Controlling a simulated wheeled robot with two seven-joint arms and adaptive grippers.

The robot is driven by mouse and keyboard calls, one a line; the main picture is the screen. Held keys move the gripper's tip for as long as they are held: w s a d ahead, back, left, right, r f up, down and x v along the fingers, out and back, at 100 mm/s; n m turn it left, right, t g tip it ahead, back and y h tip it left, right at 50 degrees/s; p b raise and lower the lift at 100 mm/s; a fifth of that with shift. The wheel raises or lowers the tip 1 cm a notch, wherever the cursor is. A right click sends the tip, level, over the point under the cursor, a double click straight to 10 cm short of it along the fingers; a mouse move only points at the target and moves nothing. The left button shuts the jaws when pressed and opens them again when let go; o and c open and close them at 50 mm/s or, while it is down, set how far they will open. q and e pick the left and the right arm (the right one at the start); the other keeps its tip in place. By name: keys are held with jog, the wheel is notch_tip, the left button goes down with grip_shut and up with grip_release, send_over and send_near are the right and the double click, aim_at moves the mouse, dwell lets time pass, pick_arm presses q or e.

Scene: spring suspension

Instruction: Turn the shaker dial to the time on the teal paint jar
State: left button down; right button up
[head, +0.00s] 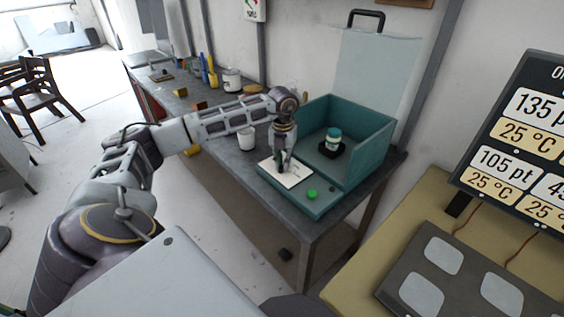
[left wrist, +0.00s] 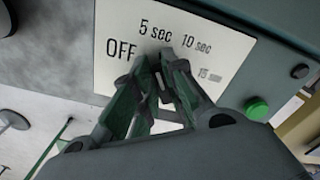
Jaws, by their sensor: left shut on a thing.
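The teal shaker (head: 293,205) stands on the grey workbench with its clear lid raised. A small jar with a teal band (head: 333,137) sits upright on a black holder inside it; any time on its label is too small to read. The white dial plate (head: 297,176) is on the front ledge. In the left wrist view the plate (left wrist: 115,62) reads OFF, 5 sec, 10 sec and a partly blurred 15 sec. My left gripper (left wrist: 163,62) is shut on the dial over the plate; its fingers hide the dial and its pointer. My right gripper is not in view.
A green button (head: 312,194) is on the ledge right of the plate. A white cup (head: 246,138) stands left of the shaker.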

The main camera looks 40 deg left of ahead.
pick_arm(q)
jog(key=m, duration=0.3)
jog(key=shift+w+d+m, duration=0.1)
jog(key=shift+d+m, duration=0.1)
jog(key=shift+m, duration=0.2)
jog(key=m, duration=0.3)
jog(key=shift+d, duration=0.15)
jog(key=shift+d+m+b, duration=0.1)
jog(key=shift+m+b, duration=0.25)
jog(key=shift+m, duration=0.85)
jog(key=shift+d+m, duration=0.1)
jog(key=shift+m, duration=0.8)
jog(key=c, duration=1.5)
grip_release()
jog(key=shift+o, duration=0.2)
jog(key=shift+r, duration=0.8)
notch_tip(320, 180, up, 10)
jog(key=shift+r, duration=0.25)
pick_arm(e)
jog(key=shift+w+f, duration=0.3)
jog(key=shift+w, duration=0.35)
